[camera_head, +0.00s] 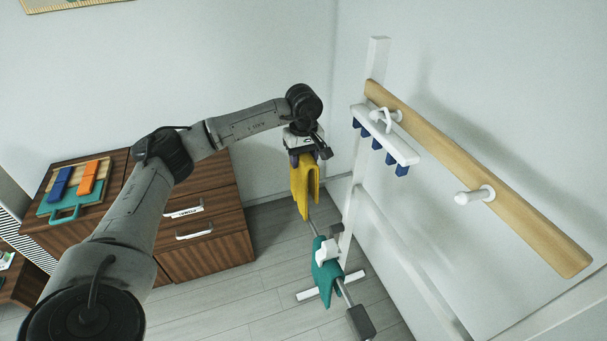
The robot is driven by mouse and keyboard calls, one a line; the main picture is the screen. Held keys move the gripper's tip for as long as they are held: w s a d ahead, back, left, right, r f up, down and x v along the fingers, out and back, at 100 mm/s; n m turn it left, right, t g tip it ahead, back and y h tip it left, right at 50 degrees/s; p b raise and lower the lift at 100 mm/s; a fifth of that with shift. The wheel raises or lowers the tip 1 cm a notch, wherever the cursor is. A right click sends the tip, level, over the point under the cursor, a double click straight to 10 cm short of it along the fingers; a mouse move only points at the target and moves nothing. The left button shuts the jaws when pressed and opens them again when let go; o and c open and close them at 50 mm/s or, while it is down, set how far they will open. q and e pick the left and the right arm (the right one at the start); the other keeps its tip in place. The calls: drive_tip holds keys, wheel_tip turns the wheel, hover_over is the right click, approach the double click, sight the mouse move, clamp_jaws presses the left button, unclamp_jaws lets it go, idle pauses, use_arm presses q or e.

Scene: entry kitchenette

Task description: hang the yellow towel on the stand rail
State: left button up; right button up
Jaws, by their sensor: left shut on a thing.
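The yellow towel (302,188) hangs folded, in an upside-down U, below my left gripper (305,153). The gripper is shut on its top edge. The stand rail (345,292) is a thin grey bar, low on the right of the towel, with a dark block at its near end. A teal cloth (325,272) hangs over the rail, with a white piece (327,250) beside it. The yellow towel's lower end is near the rail's far end; I cannot tell whether they touch. My right gripper is out of view.
A wooden wall board (520,225) with white pegs is on the right; a white rack (385,135) with blue hooks hangs at its far end. A brown cabinet (205,245) stands left, bearing a teal tray (67,208) with blue and orange pieces. Grey floor lies between.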

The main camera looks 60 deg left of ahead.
use_arm(q)
wheel_tip(320, 180, up, 6)
drive_tip(key=shift+f, duration=0.1)
drive_tip(key=shift+r, duration=0.7)
drive_tip(key=shift+d, duration=0.1)
drive_tip(key=s+d+m+p, duration=0.2)
drive_tip(key=d+m+p, duration=0.2)
drive_tip(key=d, duration=0.7)
drive_tip(key=s+d+r+m+p, duration=0.1)
drive_tip(key=s+d+m+p, duration=0.2)
drive_tip(key=d, duration=0.9)
drive_tip(key=s+d+r+m+p, duration=0.1)
drive_tip(key=s+d+m+p, duration=0.2)
drive_tip(key=d+m, duration=0.6)
drive_tip(key=d+p, duration=0.2)
drive_tip(key=d, duration=0.1)
drive_tip(key=shift+r, duration=0.2)
